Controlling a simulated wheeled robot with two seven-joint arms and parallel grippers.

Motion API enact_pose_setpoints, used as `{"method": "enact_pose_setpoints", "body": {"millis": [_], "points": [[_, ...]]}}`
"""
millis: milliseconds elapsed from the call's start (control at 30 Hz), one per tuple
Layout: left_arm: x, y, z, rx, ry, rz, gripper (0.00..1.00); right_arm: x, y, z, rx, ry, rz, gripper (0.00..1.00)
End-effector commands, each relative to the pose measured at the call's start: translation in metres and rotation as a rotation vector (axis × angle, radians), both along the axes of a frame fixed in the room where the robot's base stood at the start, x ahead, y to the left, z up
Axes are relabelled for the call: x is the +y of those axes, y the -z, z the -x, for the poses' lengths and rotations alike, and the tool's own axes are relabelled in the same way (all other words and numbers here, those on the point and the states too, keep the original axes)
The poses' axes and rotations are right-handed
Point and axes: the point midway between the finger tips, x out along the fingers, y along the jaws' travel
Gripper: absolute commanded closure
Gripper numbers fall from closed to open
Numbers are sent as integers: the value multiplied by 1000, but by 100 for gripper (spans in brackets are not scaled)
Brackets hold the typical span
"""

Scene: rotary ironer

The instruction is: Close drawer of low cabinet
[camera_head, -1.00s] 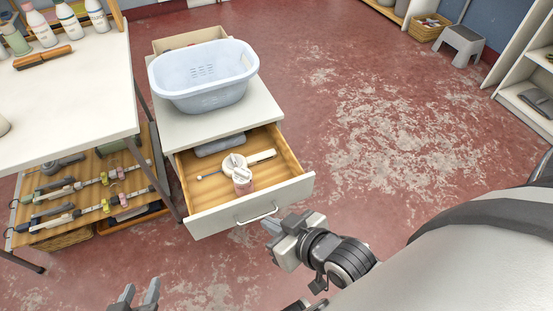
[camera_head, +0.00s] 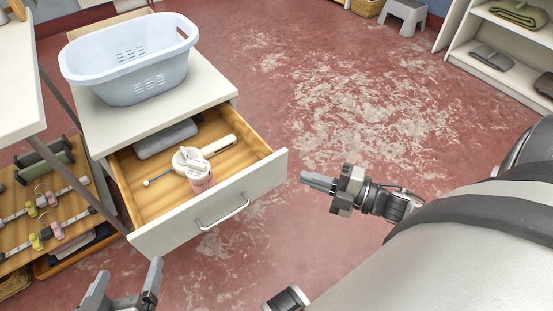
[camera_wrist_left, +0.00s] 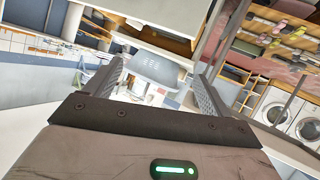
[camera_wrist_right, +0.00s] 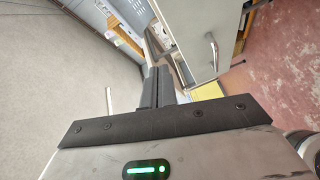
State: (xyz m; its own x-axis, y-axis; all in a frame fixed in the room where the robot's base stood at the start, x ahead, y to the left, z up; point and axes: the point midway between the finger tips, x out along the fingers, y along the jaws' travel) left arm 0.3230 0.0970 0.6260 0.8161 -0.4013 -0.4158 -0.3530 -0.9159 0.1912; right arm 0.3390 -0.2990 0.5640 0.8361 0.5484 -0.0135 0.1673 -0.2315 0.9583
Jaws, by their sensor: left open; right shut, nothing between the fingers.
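The low cabinet (camera_head: 135,117) is white and stands left of centre in the head view. Its drawer is pulled out, with a white front (camera_head: 225,196) and a bar handle (camera_head: 224,213). The drawer front and handle also show in the right wrist view (camera_wrist_right: 190,35). Inside the drawer lie a grey case, a pink cup, a white round item and a stick-like item. My right gripper (camera_head: 304,180) is shut and empty, to the right of the drawer front and apart from it. My left gripper (camera_head: 125,290) is open and empty, in front of the drawer near the bottom edge.
A pale blue basket (camera_head: 135,72) sits on the cabinet top. A white table (camera_head: 15,95) with a lower wooden shelf stands at left. Shelving (camera_head: 505,62) and a grey stool (camera_head: 403,15) stand at the far right. The red floor right of the cabinet is clear.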

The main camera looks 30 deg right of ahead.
Motion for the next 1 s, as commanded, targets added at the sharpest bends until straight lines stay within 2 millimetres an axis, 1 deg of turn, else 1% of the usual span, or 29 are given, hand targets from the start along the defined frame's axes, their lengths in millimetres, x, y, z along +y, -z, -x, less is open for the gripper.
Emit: {"method": "enact_pose_setpoints", "body": {"millis": [33, 100, 200, 300, 367, 467, 833, 900, 1000], "points": [[-3, 21, -1, -10, 10, 10, 17, -13, 25, 4, -59, -67, 76, 100], [-7, 25, -1, -19, 20, 22, 17, -24, 32, 11, -123, -145, 145, 100], [-10, 27, -1, -25, 29, 31, 17, -33, 36, 17, -177, -213, 200, 100], [-11, 25, -1, -29, 32, 34, 17, -32, 35, 18, -199, -242, 220, 100], [-11, 24, -1, -32, 33, 36, 17, -28, 33, 14, -202, -244, 220, 100], [-11, 22, -1, -40, 33, 40, 17, -16, 32, 3, -203, -243, 214, 100], [-14, 17, 0, -86, 36, 63, 17, 42, 32, -50, -203, -241, 213, 100], [-15, 16, 0, -97, 35, 80, 17, 39, 34, -63, -202, -239, 216, 100], [-16, 14, -1, -104, 35, 98, 17, 40, 34, -76, -200, -240, 214, 100]]}}
